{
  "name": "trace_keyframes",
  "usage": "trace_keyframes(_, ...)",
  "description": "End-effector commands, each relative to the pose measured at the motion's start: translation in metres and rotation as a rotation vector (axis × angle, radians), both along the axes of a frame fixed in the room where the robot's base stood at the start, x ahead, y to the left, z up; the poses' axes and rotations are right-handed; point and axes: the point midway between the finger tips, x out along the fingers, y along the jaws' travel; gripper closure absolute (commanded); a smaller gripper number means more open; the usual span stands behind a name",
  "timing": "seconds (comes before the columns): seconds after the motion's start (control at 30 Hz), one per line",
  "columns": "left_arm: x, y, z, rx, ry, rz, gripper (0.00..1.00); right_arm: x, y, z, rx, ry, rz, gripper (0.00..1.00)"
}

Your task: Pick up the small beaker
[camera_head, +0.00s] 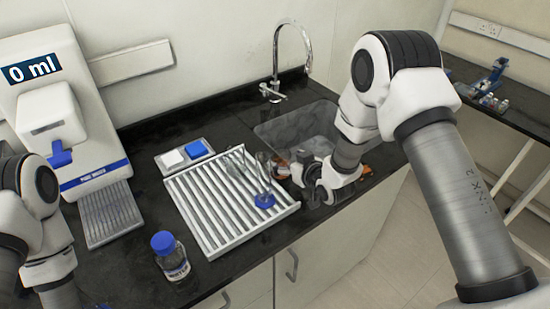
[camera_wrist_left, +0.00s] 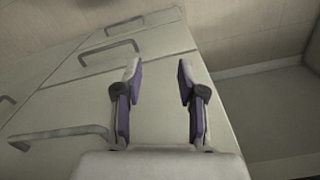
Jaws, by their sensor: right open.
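Clear glassware (camera_head: 262,172) with a blue base (camera_head: 264,200) stands on the white slatted rack (camera_head: 205,213), near its right end. The glass is faint, and I cannot tell whether a small beaker is among it. My right gripper (camera_head: 296,174) is open just right of this glassware, low over the counter by the sink's front edge. Its fingertips are small and dark here, and contact cannot be told. My left gripper (camera_wrist_left: 158,95) is open and empty in the left wrist view, with cabinet fronts beyond it. In the head view only part of my left arm shows, at the left edge.
A blue-capped bottle (camera_head: 172,257) stands at the counter's front. A white dispenser reading "0 ml" (camera_head: 62,110) stands at the left. A small tray (camera_head: 184,154) with white and blue pieces lies behind the rack. The sink (camera_head: 290,128) and tap (camera_head: 276,62) are behind my right gripper.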

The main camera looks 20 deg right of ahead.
Motion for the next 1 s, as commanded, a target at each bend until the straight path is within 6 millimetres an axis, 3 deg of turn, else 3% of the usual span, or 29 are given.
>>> trace_keyframes(0.23, -0.001, 0.0, 0.027, 0.0, 0.003, 0.0, 0.6, 0.033, 0.004, -0.014, 0.0, 0.002, 0.0, 0.13)
trace_keyframes(0.33, 0.0, 0.0, 0.028, 0.0, 0.002, 0.0, 0.6, 0.046, 0.008, -0.022, -0.001, 0.001, 0.001, 0.13)
trace_keyframes(0.57, -0.001, 0.0, 0.027, 0.0, 0.002, 0.0, 0.6, 0.05, 0.009, -0.026, 0.0, 0.002, 0.0, 0.13)
trace_keyframes(0.63, -0.001, 0.0, 0.027, 0.0, 0.003, 0.0, 0.6, 0.05, 0.009, -0.026, 0.0, 0.002, 0.0, 0.31)
trace_keyframes(0.77, -0.001, 0.0, 0.027, 0.0, 0.003, 0.0, 0.6, 0.05, 0.009, -0.026, 0.0, 0.002, 0.0, 0.77)
trace_keyframes(1.0, -0.001, 0.0, 0.027, 0.0, 0.003, 0.0, 0.6, 0.049, 0.009, -0.027, 0.0, 0.004, 0.0, 0.78)
